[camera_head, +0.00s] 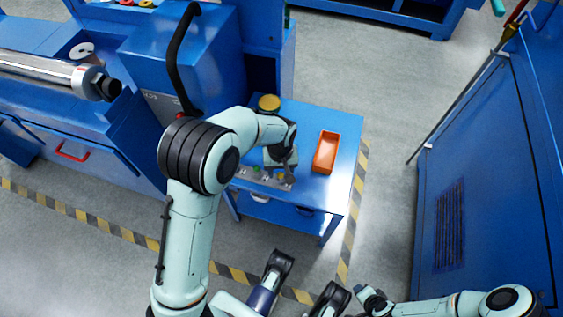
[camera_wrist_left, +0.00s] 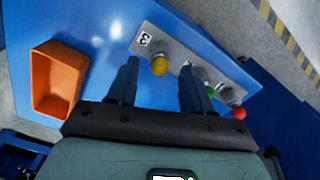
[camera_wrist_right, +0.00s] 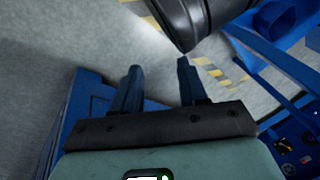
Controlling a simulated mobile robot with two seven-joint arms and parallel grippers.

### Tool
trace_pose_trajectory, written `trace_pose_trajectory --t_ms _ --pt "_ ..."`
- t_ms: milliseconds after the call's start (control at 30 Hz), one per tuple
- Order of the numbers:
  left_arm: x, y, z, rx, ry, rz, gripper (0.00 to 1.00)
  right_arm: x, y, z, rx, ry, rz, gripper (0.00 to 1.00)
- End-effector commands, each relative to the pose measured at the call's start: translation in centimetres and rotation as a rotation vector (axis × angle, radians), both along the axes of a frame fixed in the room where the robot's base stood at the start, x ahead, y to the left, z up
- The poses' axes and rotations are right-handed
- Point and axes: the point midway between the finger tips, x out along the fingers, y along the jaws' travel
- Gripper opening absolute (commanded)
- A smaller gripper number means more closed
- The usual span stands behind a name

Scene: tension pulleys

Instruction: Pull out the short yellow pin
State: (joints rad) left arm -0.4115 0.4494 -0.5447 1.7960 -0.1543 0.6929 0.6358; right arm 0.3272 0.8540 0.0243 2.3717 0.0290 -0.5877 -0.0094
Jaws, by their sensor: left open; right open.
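The yellow pin (camera_wrist_left: 159,66) has a round yellow knob on a grey stub. It stands on a grey strip (camera_wrist_left: 222,78) beside a label reading 3. It also shows in the head view (camera_head: 281,177). In the left wrist view my left gripper (camera_wrist_left: 157,78) is open, and the yellow knob appears between its fingertips. I cannot tell if they touch it. My right gripper (camera_wrist_right: 155,76) is open and empty, over the floor away from the table.
The strip lies along the front edge of a small blue table (camera_head: 338,182). An orange bin (camera_head: 326,152) stands on the table to the right of the strip. A yellow round object (camera_head: 269,102) sits at the back. A large blue machine (camera_head: 120,135) stands on the left.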

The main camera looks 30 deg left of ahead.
Motion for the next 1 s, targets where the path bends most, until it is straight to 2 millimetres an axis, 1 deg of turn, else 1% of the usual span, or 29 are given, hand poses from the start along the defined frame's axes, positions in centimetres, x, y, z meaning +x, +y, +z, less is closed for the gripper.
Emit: trace_pose_trajectory --t_ms 33,200,533,567,600,667,700,733,1000 --pt "0.0 0.0 -0.9 0.0 0.001 0.0 0.5 -0.5 -0.1 -0.7 0.001 0.017 -0.001 0.43" --pt "0.0 0.0 -2.2 -0.001 0.0 0.0 0.5 -1.7 -0.3 -1.6 0.002 0.056 -0.004 0.43" --pt "0.0 0.0 -2.4 -0.001 -0.001 -0.001 0.5 -2.0 -0.3 -1.7 0.003 0.066 -0.004 0.43" --pt "0.0 0.0 -2.4 -0.001 -0.001 -0.001 0.47 -2.0 -0.3 -1.7 0.003 0.066 -0.004 0.43" --pt "0.0 0.0 -2.4 -0.001 -0.001 -0.001 0.34 -2.0 -0.3 -1.7 0.003 0.066 -0.004 0.43" --pt "0.0 0.0 -2.4 -0.001 -0.001 0.0 0.15 -2.0 -0.3 -1.7 0.004 0.066 -0.004 0.43" --pt "0.0 0.0 -2.4 -0.001 -0.001 0.0 0.02 -2.0 -0.3 -1.7 0.004 0.066 -0.004 0.43" --pt "0.0 0.0 -2.4 -0.001 -0.001 0.0 0.0 -2.0 -0.3 -1.7 0.004 0.066 -0.004 0.43" --pt "0.0 0.0 -2.3 -0.001 -0.001 0.0 0.0 -1.9 -0.3 -1.6 0.004 0.065 -0.004 0.43"
